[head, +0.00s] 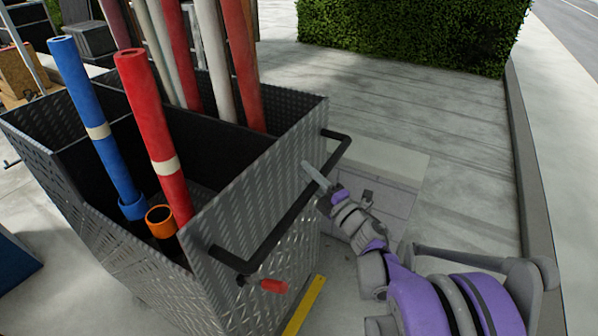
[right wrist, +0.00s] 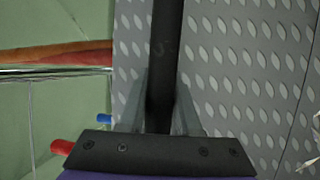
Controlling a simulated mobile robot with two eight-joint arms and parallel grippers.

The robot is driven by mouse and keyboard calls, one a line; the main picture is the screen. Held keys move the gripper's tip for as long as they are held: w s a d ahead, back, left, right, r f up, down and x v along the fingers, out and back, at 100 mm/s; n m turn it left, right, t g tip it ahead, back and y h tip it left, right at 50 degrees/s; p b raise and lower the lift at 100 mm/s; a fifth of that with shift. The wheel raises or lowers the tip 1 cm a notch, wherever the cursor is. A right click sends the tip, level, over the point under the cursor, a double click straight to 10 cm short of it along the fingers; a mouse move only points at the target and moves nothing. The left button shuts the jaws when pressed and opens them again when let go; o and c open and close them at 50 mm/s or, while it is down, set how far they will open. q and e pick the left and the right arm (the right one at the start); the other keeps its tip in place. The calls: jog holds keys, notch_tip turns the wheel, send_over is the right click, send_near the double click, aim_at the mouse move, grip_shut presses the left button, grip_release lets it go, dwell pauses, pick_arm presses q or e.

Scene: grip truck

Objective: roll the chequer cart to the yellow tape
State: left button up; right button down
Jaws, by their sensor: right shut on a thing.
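The chequer cart (head: 250,225) is a grey chequer-plate bin at the left and middle of the head view, with tubes standing in it. A black push bar (head: 292,215) runs along its right side. My right gripper (head: 318,178) is shut on this bar near its far end. In the right wrist view the bar (right wrist: 164,50) runs between the two fingers (right wrist: 162,110), in front of the chequer plate (right wrist: 240,60). The yellow tape (head: 304,308) is a strip on the ground beside the cart's near right side, partly hidden by it. My left gripper is not in view.
Blue (head: 95,120) and red (head: 155,135) tubes rise from the cart. A pale grey box (head: 385,185) stands behind my right gripper. A hedge (head: 420,35) is at the back, and a kerb (head: 525,170) runs along the right. The paving before the hedge is clear.

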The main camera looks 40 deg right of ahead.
jog(key=shift+s+d, duration=0.2)
jog(key=shift+s, duration=0.3)
jog(key=c, duration=0.6)
grip_release()
jog(key=s+f, duration=0.2)
jog(key=s, duration=0.8)
jog(key=shift+s+b, duration=0.35)
